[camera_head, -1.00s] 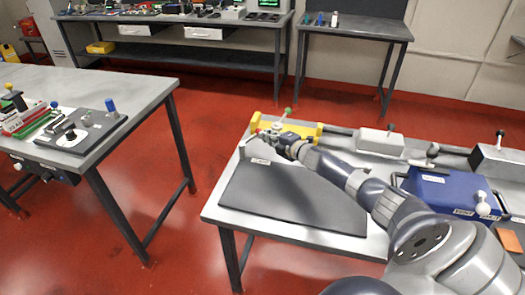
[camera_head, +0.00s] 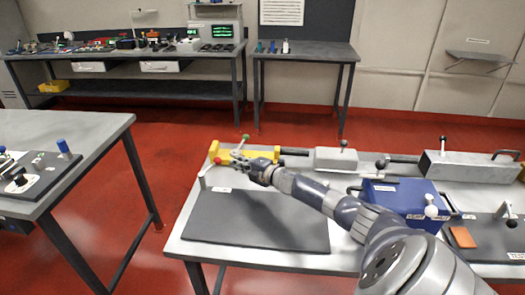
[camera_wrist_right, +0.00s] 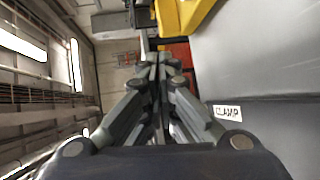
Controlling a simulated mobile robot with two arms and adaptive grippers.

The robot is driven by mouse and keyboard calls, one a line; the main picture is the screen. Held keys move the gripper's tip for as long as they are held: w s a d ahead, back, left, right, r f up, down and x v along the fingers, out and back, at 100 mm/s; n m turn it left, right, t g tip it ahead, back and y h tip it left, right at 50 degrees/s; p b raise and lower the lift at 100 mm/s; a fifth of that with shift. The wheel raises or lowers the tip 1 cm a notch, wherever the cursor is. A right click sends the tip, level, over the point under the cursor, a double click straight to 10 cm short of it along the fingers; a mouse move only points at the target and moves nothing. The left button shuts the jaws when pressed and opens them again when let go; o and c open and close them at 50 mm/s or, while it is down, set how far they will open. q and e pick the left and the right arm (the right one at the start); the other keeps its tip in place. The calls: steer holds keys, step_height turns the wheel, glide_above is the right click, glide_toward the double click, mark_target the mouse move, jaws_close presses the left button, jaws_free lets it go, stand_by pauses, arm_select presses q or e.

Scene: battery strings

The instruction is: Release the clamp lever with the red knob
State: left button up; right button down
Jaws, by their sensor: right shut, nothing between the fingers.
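The yellow clamp (camera_head: 214,150) stands at the back left of the near right table. A small red knob (camera_head: 217,160) shows at its left end, near a thin lever bar (camera_head: 208,168) and a pale upright post (camera_head: 203,184). A lever with a green knob (camera_head: 245,137) rises behind. My right gripper (camera_head: 237,159) is shut and empty, just right of the red knob; I cannot tell whether it touches the lever. In the wrist view its fingers (camera_wrist_right: 160,62) are together, with part of the yellow clamp (camera_wrist_right: 182,14) beyond them. The red knob is not clear there. My left gripper is out of view.
A dark mat (camera_head: 255,230) covers the table's front left. A CLAMP label (camera_wrist_right: 228,112) shows beside the gripper. A grey box (camera_head: 335,158), a blue box (camera_head: 402,193) and a long grey case (camera_head: 470,165) stand to the right. Floor lies beyond the table's left edge.

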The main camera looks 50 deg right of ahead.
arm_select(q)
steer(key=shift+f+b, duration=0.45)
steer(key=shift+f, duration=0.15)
arm_select(e)
steer(key=s+d+r, duration=0.1)
steer(key=s+d, duration=0.2)
steer(key=s, duration=0.4)
steer(key=shift+s+d+r, duration=0.3)
steer(key=shift+s, duration=0.1)
